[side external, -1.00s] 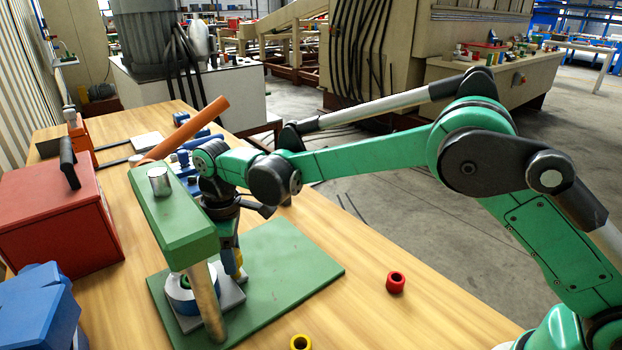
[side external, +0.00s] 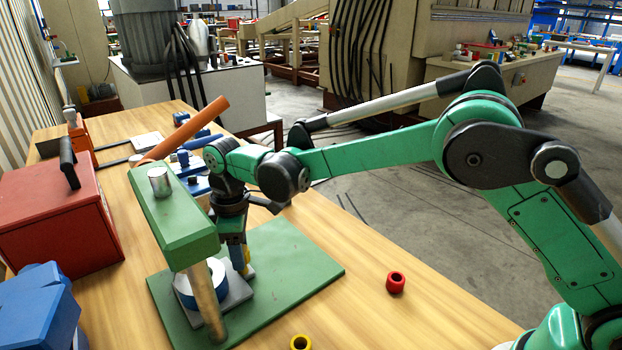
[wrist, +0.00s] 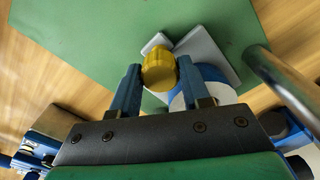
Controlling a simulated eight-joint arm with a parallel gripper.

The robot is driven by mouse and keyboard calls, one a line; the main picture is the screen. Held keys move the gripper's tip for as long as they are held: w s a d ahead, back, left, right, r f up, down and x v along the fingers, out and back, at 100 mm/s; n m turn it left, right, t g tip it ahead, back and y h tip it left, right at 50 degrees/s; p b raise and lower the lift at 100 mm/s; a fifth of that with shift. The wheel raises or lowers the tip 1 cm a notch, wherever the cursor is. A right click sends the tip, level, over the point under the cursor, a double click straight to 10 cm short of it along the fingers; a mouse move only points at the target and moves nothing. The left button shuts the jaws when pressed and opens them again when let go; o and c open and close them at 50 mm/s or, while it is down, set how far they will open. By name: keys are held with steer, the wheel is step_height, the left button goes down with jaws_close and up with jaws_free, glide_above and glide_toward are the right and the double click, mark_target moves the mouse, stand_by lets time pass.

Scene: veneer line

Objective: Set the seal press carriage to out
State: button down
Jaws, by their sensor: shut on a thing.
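The seal press is a green frame (side external: 180,222) with an orange lever (side external: 185,130), standing on a green base plate (side external: 300,262). Its grey carriage plate (side external: 236,298) carries a round blue and white piece (side external: 184,290), partly hidden by the press post. A yellow knob (wrist: 158,70) stands at the carriage's edge. My gripper (wrist: 160,76) is shut on the yellow knob, with one blue finger on each side. In the side external view my gripper (side external: 242,264) points down beside the press head, and the knob is mostly hidden behind the fingers.
A metal post (side external: 207,300) stands close to the carriage. A red box (side external: 60,220) and blue boxes (side external: 40,305) stand at left. The base plate's right part is clear.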

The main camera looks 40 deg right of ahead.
steer(key=d, duration=1.4)
steer(key=shift+d, duration=0.1)
steer(key=shift+c, duration=2.1)
jaws_free()
steer(key=shift+r, duration=2.85)
